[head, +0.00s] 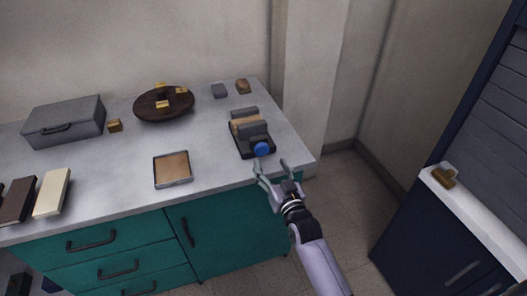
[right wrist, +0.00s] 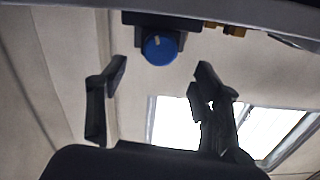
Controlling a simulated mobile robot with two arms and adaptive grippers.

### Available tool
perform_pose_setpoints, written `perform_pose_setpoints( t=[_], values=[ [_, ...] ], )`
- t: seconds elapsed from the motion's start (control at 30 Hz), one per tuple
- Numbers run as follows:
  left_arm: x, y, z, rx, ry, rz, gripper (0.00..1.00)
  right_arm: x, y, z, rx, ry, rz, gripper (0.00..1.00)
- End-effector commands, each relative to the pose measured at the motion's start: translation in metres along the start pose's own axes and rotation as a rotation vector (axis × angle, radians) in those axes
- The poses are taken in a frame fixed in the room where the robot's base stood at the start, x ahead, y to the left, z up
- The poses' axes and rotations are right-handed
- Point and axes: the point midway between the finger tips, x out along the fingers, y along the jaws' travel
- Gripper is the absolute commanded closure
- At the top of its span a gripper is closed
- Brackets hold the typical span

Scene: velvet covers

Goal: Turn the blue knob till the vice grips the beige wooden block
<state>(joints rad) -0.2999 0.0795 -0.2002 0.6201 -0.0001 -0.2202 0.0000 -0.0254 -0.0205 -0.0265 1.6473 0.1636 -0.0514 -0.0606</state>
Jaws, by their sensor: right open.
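The vice (head: 251,138) is dark and stands near the right end of the grey worktop. The beige wooden block (head: 245,121) sits between its jaws; I cannot tell whether they touch it. The blue knob (head: 262,149) is on the vice's front, facing my right arm. The knob also shows in the right wrist view (right wrist: 160,48), with a pale mark near its top. My right gripper (head: 271,166) is open and empty, just in front of the knob and apart from it. In the right wrist view the knob lies beyond the two spread fingers (right wrist: 160,78). My left gripper is not in view.
A shallow tray (head: 157,166) lies left of the vice. A round dark board (head: 142,109) with yellow pieces and a grey case (head: 62,121) stand behind. Small blocks (head: 219,91) sit at the back. Worktop is clear between tray and vice.

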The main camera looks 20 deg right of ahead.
Motion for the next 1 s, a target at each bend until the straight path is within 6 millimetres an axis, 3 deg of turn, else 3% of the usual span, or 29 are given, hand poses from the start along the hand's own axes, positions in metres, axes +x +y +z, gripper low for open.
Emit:
perform_pose_setpoints(
  t=[0.2, 0.4, 0.77, 1.0],
  values=[
    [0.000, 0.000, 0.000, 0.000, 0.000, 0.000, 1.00, 0.045, 0.000, -0.001, 0.000, 0.000, 0.000, 0.41],
    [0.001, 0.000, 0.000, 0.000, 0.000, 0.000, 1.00, 0.067, 0.000, 0.001, -0.001, -0.001, 0.000, 0.41],
    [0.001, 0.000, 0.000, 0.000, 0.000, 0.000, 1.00, 0.073, 0.000, 0.001, -0.001, -0.001, 0.000, 0.41],
    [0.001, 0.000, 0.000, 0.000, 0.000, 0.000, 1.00, 0.072, 0.000, 0.001, -0.001, -0.001, 0.000, 0.55]
  ],
)
